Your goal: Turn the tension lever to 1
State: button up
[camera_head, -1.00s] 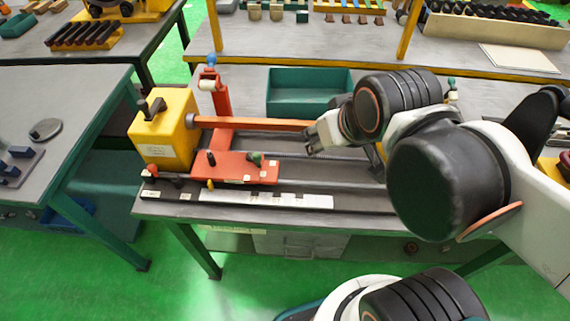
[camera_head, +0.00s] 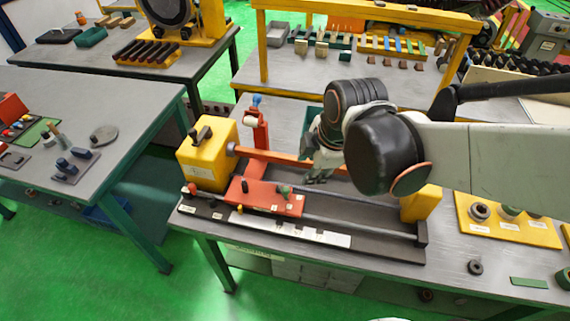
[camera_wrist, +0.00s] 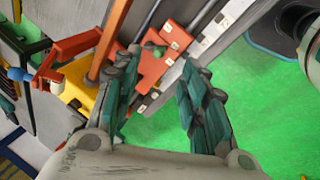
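The winding machine has a yellow box (camera_head: 203,165) at its left end and a red carriage (camera_head: 262,197) on its rails. The carriage bears a short lever with a green knob (camera_head: 285,190), a black-knobbed lever (camera_head: 245,185) and small white labels too small to read. I cannot tell for certain which is the tension lever. My gripper (camera_head: 318,176) is just right of and above the green knob. In the wrist view my gripper (camera_wrist: 158,62) is open and empty, with the green knob (camera_wrist: 157,51) showing between and beyond its fingertips, apart from them.
An orange bar (camera_head: 275,156) runs behind the carriage, and a red post (camera_head: 260,130) stands at its left. A red-knobbed lever (camera_head: 192,188) is at the base's left end. A white labelled strip (camera_head: 290,228) lies along the front. A yellow block (camera_head: 420,203) stands at the right end.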

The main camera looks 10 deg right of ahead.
aim_at(286, 189)
jog(key=w+a+f+n+b, duration=0.1)
jog(key=f, duration=0.3)
jog(key=w+a+f+n, duration=0.2)
jog(key=f, duration=0.3)
jog(key=w+a+f+n+g+b, duration=0.1)
jog(key=w+a+f+n, duration=0.1)
jog(key=f, duration=0.3)
jog(key=shift+f+b, duration=0.15)
jog(key=shift+b, duration=0.15)
grip_shut()
